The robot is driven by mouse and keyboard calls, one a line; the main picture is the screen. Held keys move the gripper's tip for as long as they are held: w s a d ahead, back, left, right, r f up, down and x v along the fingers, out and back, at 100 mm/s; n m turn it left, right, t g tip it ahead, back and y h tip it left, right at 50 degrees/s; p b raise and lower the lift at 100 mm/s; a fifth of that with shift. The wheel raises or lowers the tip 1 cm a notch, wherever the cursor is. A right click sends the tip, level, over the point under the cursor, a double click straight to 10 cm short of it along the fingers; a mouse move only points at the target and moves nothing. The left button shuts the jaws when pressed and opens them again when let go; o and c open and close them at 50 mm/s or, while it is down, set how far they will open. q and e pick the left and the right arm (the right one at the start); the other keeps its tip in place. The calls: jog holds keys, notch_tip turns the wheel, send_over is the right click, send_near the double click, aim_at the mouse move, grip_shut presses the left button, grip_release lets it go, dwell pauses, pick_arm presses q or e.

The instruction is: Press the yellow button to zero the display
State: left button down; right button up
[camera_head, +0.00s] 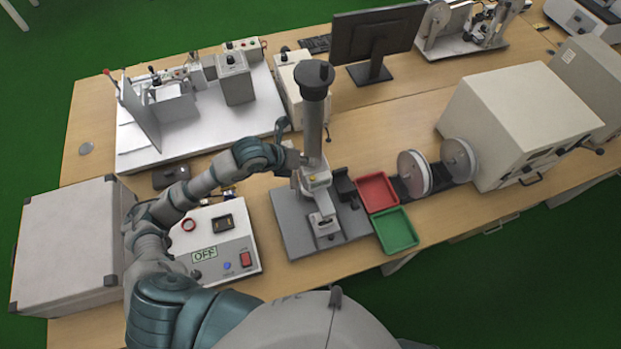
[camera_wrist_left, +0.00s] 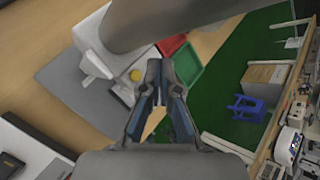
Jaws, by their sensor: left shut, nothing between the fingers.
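A grey testing stand with a tall column (camera_head: 313,110) stands on a flat grey base (camera_head: 285,235) in the head view. A small yellow button sits on the front of the stand's head; it shows best in the left wrist view (camera_wrist_left: 135,75). My left gripper (camera_head: 292,158) is beside the column, close to the stand's head. In the left wrist view my left gripper (camera_wrist_left: 160,70) is shut and empty, its fingertips to the right of the yellow button and apart from it in the picture. Contact cannot be judged. The display is not readable. My right gripper is out of view.
A red tray (camera_head: 377,191) and a green tray (camera_head: 397,230) lie right of the stand. A control box (camera_head: 215,240) marked OFF and a grey case (camera_head: 65,245) are at left. A monitor (camera_head: 375,35) stands behind.

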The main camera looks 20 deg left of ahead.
aim_at(310, 178)
pick_arm(q)
jog(key=f+b, duration=0.1)
jog(key=f, duration=0.1)
jog(key=f+b, duration=0.1)
jog(key=f, duration=0.1)
jog(key=shift+d+f, duration=0.1)
jog(key=shift+d, duration=0.3)
jog(key=shift+d+f+b, duration=0.15)
jog(key=shift+f+b, duration=0.25)
jog(key=shift+b, duration=0.2)
jog(key=shift+a, duration=0.4)
jog(key=shift+d, duration=0.3)
jog(key=shift+a, duration=0.2)
jog(key=shift+d+f+b, duration=0.1)
jog(key=shift+f+b, duration=0.2)
jog(key=shift+b, duration=0.05)
